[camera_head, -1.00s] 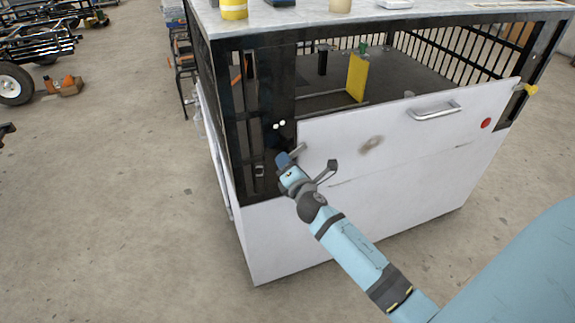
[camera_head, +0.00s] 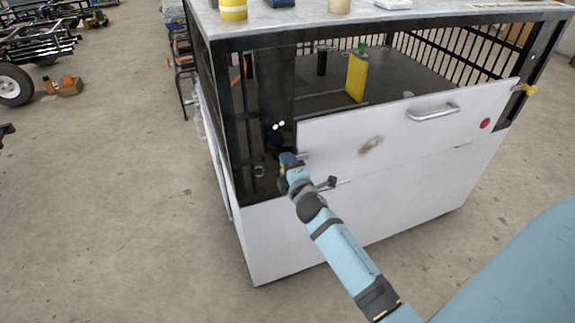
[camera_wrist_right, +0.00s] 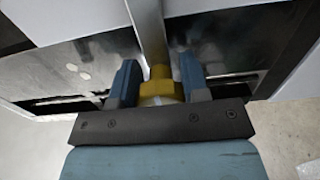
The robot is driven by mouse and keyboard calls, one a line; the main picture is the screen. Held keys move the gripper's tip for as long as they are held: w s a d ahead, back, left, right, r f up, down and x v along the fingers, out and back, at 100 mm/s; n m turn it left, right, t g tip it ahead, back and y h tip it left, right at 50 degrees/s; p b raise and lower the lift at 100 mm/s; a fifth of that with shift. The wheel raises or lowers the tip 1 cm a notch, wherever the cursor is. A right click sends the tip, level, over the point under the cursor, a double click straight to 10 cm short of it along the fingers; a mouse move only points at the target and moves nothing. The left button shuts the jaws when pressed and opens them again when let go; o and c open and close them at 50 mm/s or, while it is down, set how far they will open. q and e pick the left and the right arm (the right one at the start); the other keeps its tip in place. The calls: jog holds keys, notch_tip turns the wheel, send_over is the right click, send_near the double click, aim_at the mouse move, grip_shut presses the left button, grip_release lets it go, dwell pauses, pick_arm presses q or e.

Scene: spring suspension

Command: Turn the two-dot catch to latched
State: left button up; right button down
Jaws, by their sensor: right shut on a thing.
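The two-dot catch shows as a yellow piece (camera_wrist_right: 160,88) with a grey metal bar (camera_wrist_right: 148,28) in the right wrist view. Its two white dots (camera_head: 278,125) are on the black post above my right gripper (camera_head: 288,160). The gripper's blue fingers are on either side of the yellow piece, closed on it. In the head view my gripper and wrist hide most of the catch. A short bit of bar shows beside the fingers at the white panel's (camera_head: 400,132) left edge. My left gripper is not in view.
Another yellow catch (camera_head: 530,90) is at the panel's right end, near a red dot (camera_head: 485,123). A metal handle (camera_head: 434,111) sticks out from the panel. A yellow plate (camera_head: 356,77) stands inside the enclosure.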

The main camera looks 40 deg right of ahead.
dwell(0.4)
jog(key=c, duration=0.6)
grip_release()
jog(key=shift+s, duration=0.1)
